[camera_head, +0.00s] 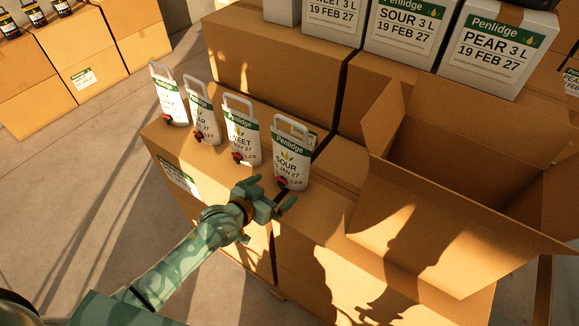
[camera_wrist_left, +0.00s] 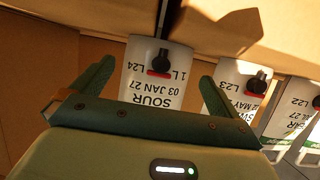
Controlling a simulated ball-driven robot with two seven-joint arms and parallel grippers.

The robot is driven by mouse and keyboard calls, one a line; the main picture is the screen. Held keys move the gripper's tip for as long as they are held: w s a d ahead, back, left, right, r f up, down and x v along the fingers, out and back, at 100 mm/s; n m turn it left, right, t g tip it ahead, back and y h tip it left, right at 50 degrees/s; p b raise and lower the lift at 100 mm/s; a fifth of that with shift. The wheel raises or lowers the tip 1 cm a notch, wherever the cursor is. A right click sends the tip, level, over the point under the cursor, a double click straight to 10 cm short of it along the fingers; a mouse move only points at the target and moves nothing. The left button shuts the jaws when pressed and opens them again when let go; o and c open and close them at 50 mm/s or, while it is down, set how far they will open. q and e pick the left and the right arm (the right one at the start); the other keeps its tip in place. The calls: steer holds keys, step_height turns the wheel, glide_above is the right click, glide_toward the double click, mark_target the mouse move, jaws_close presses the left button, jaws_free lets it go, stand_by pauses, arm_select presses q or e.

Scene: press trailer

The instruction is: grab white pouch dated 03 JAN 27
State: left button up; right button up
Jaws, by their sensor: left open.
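The white pouch marked SOUR 03 JAN 27 (camera_head: 290,160) stands upright at the right end of a row on a cardboard box. It has a green Penlidge band, a top handle and a red-and-black tap. In the left wrist view the same pouch (camera_wrist_left: 158,92) appears upside down, with its date readable. My left gripper (camera_head: 273,189) is open just in front of the pouch's lower part. In the wrist view its two fingers (camera_wrist_left: 155,75) stand to either side of the pouch, and I see no clear contact. My right gripper is out of view.
Other white pouches stand left of it: SWEET (camera_head: 242,138), one marked 27 (camera_head: 205,120) and another (camera_head: 169,102). An open cardboard box (camera_head: 430,225) is at the right. White Penlidge cartons (camera_head: 405,30) sit on boxes behind. Floor is clear at left.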

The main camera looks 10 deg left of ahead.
mark_target(280, 183)
arm_select(q)
steer(key=b+x, duration=0.1)
steer(key=x, duration=0.4)
steer(key=shift+s+r, duration=0.1)
steer(key=shift+r, duration=0.05)
steer(key=shift+c, duration=0.9)
steer(key=shift+a, duration=0.1)
jaws_close()
steer(key=shift+r, duration=0.1)
